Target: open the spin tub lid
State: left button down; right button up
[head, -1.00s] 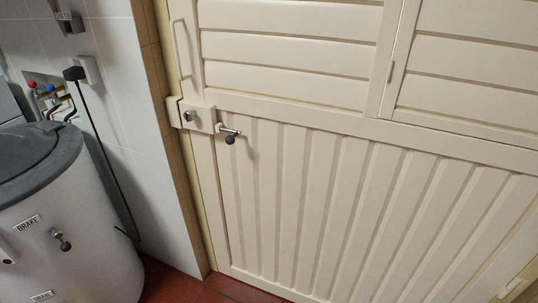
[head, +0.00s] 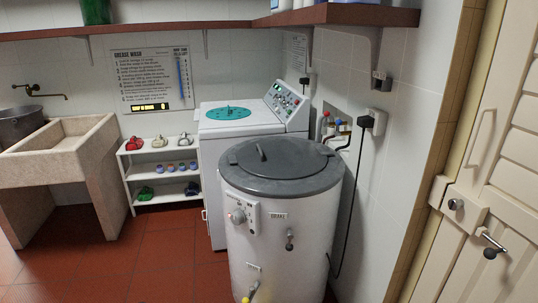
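The spin tub (head: 275,235) is a white round drum standing on the floor near the middle of the head view. Its dark grey lid (head: 300,177) lies flat on top and looks closed. A dark handle (head: 261,152) sits on the lid. A control panel with a knob (head: 237,216), a label reading BRAKE and a small lever (head: 290,240) are on the tub's front. Neither of my grippers shows in the head view.
A white washing machine (head: 215,155) with a teal round lid stands behind the tub. A stone sink (head: 62,150) and a low shelf (head: 163,172) are at left. A cream door (head: 485,215) is at right. Red floor (head: 130,262) is clear at front left.

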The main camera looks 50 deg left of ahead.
aim_at(281, 159)
jog(key=u, duration=1.5)
jog(key=i+j+z, duration=0.15)
jog(key=z, duration=0.25)
jog(key=j+z, duration=0.3)
jog(key=z, duration=0.15)
jog(key=i+j+z, duration=0.15)
jog(key=j+z, duration=0.25)
jog(key=l, duration=0.1)
